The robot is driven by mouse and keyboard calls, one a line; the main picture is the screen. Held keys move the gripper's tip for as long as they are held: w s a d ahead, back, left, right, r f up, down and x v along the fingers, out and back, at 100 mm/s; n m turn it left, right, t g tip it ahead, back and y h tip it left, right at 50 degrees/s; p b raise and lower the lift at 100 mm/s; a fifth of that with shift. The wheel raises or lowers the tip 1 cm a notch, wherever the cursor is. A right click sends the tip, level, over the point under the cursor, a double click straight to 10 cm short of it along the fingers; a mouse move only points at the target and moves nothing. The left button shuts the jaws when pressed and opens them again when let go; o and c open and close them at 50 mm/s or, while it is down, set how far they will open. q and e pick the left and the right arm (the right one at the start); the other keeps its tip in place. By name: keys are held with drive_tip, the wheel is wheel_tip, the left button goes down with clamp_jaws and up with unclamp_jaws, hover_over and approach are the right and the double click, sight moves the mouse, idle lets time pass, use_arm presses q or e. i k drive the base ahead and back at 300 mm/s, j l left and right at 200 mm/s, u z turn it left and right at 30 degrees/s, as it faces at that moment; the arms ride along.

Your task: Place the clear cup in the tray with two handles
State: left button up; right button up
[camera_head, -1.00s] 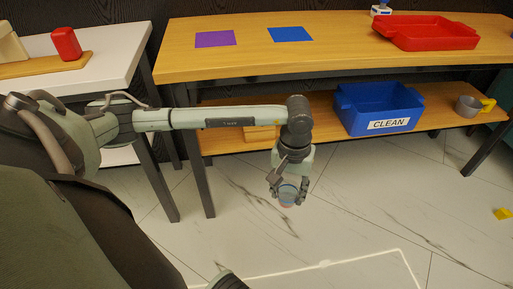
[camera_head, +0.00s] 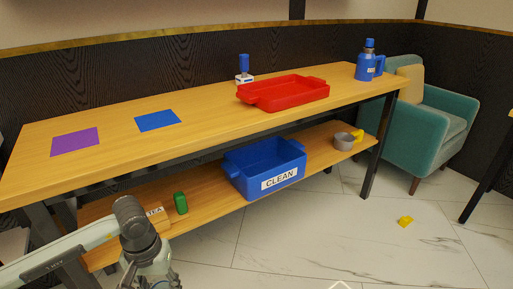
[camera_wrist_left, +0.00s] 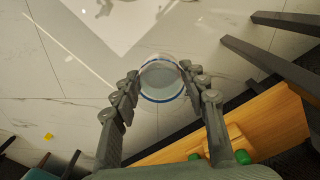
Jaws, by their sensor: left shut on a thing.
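The clear cup (camera_wrist_left: 162,82), with a blue band at its rim, is between the fingers of my left gripper (camera_wrist_left: 160,76) in the left wrist view. The gripper is shut on it, above the marble floor. In the head view my left wrist is at the bottom left, in front of the lower shelf; the fingertips and cup are cut off below. The red tray (camera_head: 287,98) has a handle at each end and stands on the wooden table top (camera_head: 205,115), far right of and higher than my left gripper. My right gripper is not in view.
A blue bin marked CLEAN (camera_head: 240,176), a grey cup with a yellow handle (camera_head: 343,142) and a green object (camera_head: 181,203) are on the lower shelf. A blue-topped dispenser (camera_head: 244,70) stands behind the tray, a blue bottle (camera_head: 367,64) to its right. A teal armchair (camera_head: 400,145) is beyond.

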sight(284, 95)
drive_tip(key=i+l+u, duration=0.1)
drive_tip(key=l, duration=0.2)
drive_tip(key=i+l+u, duration=0.15)
drive_tip(key=l, duration=0.15)
drive_tip(key=i+l+u, duration=0.1)
drive_tip(key=l, duration=0.2)
drive_tip(key=i+l, duration=0.15)
drive_tip(key=l, duration=0.2)
drive_tip(key=i+l, duration=0.1)
drive_tip(key=l, duration=0.25)
drive_tip(key=i+l+u, duration=0.1)
drive_tip(key=l, duration=0.25)
drive_tip(key=i+l, duration=0.15)
drive_tip(key=l, duration=0.25)
drive_tip(key=i+l+u, duration=0.1)
drive_tip(key=l, duration=0.25)
